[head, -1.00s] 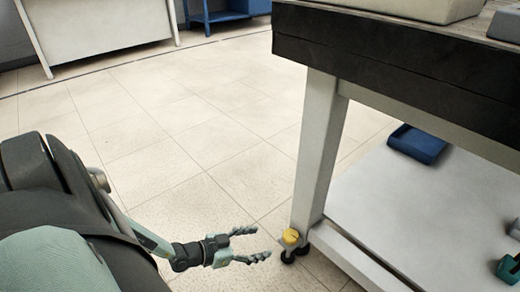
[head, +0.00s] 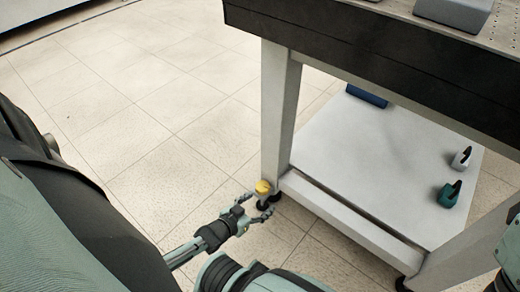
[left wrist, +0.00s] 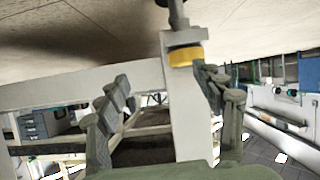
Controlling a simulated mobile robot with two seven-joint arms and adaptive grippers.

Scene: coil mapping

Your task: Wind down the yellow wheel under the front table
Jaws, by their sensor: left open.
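The yellow wheel (head: 263,187) sits at the foot of the front table's near left leg (head: 277,115), just above a dark caster foot. The wheel also shows in the left wrist view (left wrist: 185,56), near the tip of the right-hand finger. My left gripper (head: 258,208) is open at the wheel, with its fingers close around the base of the leg. In the left wrist view the table leg stands between the two open fingers (left wrist: 165,85). Whether a finger touches the wheel is unclear. My right gripper does not show.
The front table (head: 350,60) has a dark edge and a white lower shelf (head: 370,150). The shelf holds a blue tray (head: 367,95), a grey clamp-like item (head: 461,158) and a teal one (head: 449,194). The tiled floor left of the leg is clear.

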